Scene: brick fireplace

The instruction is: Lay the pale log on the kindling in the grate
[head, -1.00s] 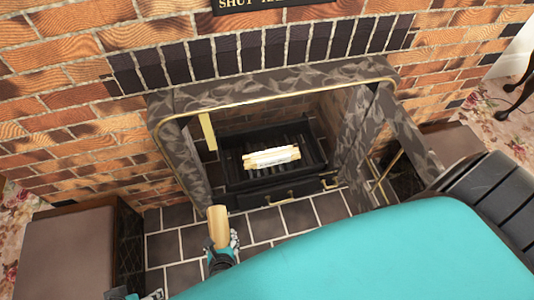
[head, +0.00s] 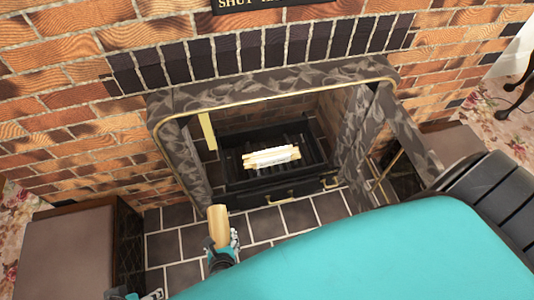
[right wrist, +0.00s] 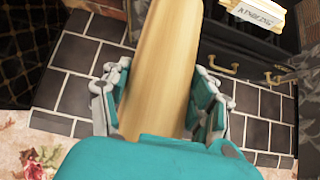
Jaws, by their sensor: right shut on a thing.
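The pale log (head: 218,222) is a smooth, light wooden piece. My right gripper (head: 223,243) is shut around its near part. In the right wrist view the log (right wrist: 165,50) runs lengthwise away from me, with a finger of the gripper (right wrist: 160,88) on each side. In the head view the log appears in front of the fireplace, left of and nearer than the grate (head: 232,178). The kindling (head: 271,157), a pale labelled bundle, lies in the black grate; part of it shows in the right wrist view (right wrist: 256,14). A small part of my left gripper (head: 132,294) shows at the bottom edge.
A dark stone surround with brass trim (head: 172,106) frames the fireplace opening. Dark hearth tiles (head: 175,245) lie in front. A padded box seat (head: 70,255) stands at the left, another (head: 450,145) at the right. The opening above the kindling is clear.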

